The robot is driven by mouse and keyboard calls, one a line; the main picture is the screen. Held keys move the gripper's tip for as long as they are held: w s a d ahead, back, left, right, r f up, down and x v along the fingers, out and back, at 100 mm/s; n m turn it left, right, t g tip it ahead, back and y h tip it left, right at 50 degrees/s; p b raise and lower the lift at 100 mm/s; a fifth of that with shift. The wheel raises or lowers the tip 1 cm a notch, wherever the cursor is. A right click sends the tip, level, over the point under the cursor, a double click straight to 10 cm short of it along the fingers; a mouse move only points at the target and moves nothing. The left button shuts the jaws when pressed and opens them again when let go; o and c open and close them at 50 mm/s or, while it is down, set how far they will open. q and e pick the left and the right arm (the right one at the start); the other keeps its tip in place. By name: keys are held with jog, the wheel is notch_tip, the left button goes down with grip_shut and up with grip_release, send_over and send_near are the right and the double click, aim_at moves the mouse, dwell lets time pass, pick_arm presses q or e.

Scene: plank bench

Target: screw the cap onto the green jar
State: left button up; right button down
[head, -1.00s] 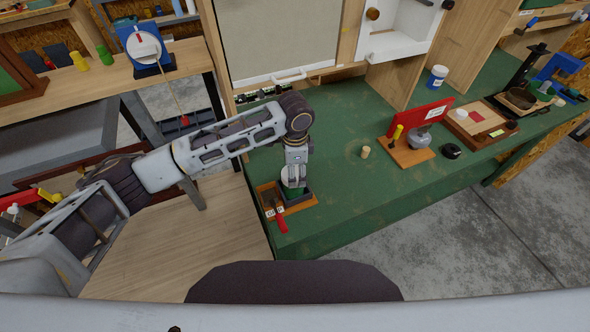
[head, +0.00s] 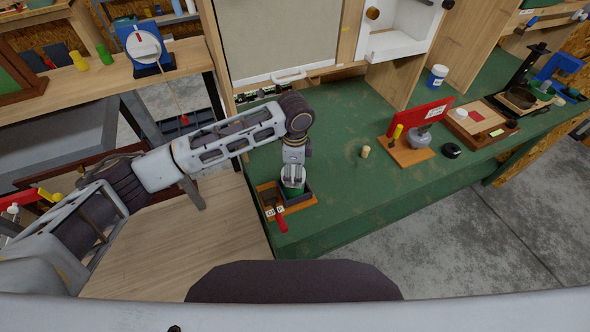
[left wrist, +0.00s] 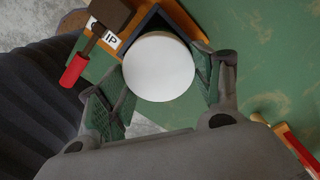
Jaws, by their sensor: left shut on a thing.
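The green jar (head: 293,189) stands in a dark square holder on a wooden base (head: 300,206) near the bench's left front edge. The white cap (head: 293,173) is on top of the jar, between my left gripper's fingers. In the left wrist view the cap (left wrist: 158,67) is a plain white disc that hides the jar below it. My left gripper (left wrist: 160,80) points down with a finger on each side of the cap and is shut on it. Whether the cap is seated on the thread cannot be told. My right gripper is not in view.
A red-handled clamp (head: 281,222) sits at the base's left side, also in the left wrist view (left wrist: 75,70). A small wooden peg (head: 365,151) stands to the right. A red panel on a wooden stand (head: 418,117) is farther right. The green bench (head: 340,200) between is clear.

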pick_arm(q)
jog(key=o, duration=0.9)
jog(key=shift+r, duration=0.1)
notch_tip(320, 180, up, 12)
dwell(0.6)
jog(key=shift+f, duration=0.2)
dwell(0.3)
